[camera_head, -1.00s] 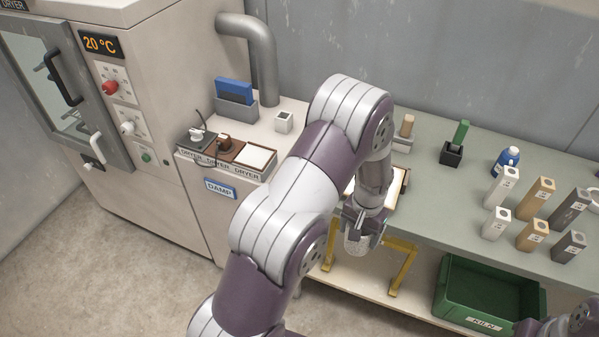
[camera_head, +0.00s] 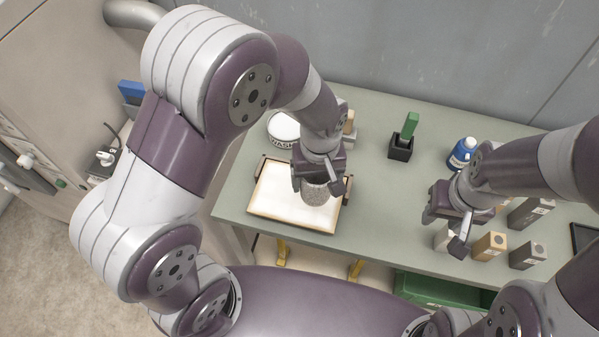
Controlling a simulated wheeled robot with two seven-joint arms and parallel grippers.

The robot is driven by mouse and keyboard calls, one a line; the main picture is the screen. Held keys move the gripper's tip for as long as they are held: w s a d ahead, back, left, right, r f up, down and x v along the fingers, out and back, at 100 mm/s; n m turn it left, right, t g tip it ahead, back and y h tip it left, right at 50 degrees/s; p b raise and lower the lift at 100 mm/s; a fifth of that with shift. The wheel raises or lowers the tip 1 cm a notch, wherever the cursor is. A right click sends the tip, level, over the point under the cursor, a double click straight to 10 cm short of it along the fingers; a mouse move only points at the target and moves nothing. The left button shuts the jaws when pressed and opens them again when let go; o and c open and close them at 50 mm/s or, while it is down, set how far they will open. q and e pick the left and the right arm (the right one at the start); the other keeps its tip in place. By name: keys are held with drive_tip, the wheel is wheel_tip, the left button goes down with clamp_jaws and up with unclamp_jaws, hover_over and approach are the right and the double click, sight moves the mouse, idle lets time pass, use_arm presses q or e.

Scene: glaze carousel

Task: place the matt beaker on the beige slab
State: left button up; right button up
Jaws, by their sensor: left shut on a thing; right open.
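A speckled grey beaker (camera_head: 319,194) is in my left gripper (camera_head: 318,176), which is shut on it. It is over the right part of a pale tray with a wooden rim (camera_head: 292,226); I cannot tell whether it touches the tray. No label names the beaker's finish. My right gripper (camera_head: 447,222) is open and empty, above the table near the block-shaped test pieces. I cannot make out the beige slab now: my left arm covers most of the dryer top at the left.
A white WASH bowl (camera_head: 284,129) is behind the tray. A black holder with a green piece (camera_head: 401,148), a blue bottle (camera_head: 462,153) and several upright blocks (camera_head: 489,246) stand on the green table (camera_head: 366,185). A green bin (camera_head: 440,291) is below its front edge.

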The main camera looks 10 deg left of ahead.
use_arm(q)
drive_tip(key=w+a+f, duration=0.1)
drive_tip(key=f, duration=0.1)
drive_tip(key=w+a+f+p, duration=0.1)
drive_tip(key=a+f, duration=0.1)
drive_tip(key=w+a+f, duration=0.1)
drive_tip(key=f, duration=0.2)
drive_tip(key=shift+w+a+p, duration=0.1)
drive_tip(key=shift+a+p, duration=0.2)
drive_tip(key=shift+a, duration=0.1)
drive_tip(key=shift+f, duration=0.2)
drive_tip(key=shift+w, duration=0.15)
use_arm(e)
drive_tip(key=shift+w+r, duration=0.3)
drive_tip(key=shift+r, duration=0.6)
use_arm(q)
drive_tip(key=shift+f, duration=0.15)
